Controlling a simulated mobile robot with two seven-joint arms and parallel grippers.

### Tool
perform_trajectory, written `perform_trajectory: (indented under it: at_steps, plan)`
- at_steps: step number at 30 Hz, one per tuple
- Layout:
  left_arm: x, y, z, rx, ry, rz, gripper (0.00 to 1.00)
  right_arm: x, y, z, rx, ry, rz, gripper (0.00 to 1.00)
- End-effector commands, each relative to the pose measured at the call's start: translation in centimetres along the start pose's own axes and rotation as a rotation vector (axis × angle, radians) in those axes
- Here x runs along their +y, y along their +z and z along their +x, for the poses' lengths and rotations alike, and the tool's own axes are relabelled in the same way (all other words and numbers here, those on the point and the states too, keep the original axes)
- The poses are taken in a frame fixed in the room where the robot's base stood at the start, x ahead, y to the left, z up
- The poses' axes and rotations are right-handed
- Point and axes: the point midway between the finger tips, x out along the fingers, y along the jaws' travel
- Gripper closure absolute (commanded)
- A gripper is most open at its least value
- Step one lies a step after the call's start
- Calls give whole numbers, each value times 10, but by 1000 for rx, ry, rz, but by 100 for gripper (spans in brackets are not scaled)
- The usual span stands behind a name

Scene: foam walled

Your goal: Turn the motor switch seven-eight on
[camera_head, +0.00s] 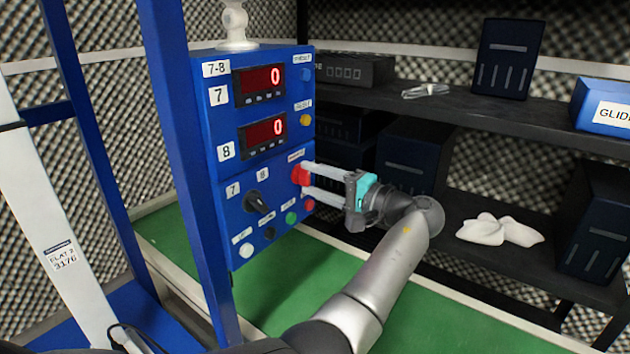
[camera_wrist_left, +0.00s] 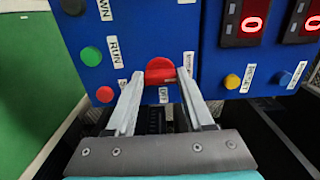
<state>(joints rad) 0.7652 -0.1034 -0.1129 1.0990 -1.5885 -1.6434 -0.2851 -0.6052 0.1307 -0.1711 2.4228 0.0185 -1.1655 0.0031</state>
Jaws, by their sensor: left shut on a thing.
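The blue control box (camera_head: 225,125) marked 7-8 carries a red switch knob (camera_head: 300,175) on its right-hand face edge. My left gripper (camera_head: 304,180) is shut on this knob, one finger above and one below it. My right gripper is not in view.
Two red displays (camera_head: 262,84) read 0. A black selector (camera_head: 258,204), a green button (camera_head: 291,218) and a small red button (camera_head: 309,204) sit close to the knob. A blue post (camera_head: 172,120) stands left of the box. Dark shelves (camera_head: 470,125) stand to the right.

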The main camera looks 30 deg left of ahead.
Motion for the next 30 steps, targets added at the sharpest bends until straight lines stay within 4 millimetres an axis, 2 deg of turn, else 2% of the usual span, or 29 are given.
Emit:
perform_trajectory:
  at_steps: [2,3,11,18,22,26,30]
  plan:
    - [-1,0,1,-2,-1,-5,100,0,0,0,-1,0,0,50]
    - [-1,0,1,-2,-1,-5,46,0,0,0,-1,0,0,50]
    - [0,0,1,-1,-1,-2,18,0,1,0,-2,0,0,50]
    - [0,0,0,0,0,-1,18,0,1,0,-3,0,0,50]
    - [0,0,-9,2,0,-1,18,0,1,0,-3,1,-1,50]
    - [0,-1,-31,4,1,-1,18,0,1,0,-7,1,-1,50]
    - [1,-1,-65,5,1,-1,18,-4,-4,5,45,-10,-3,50]
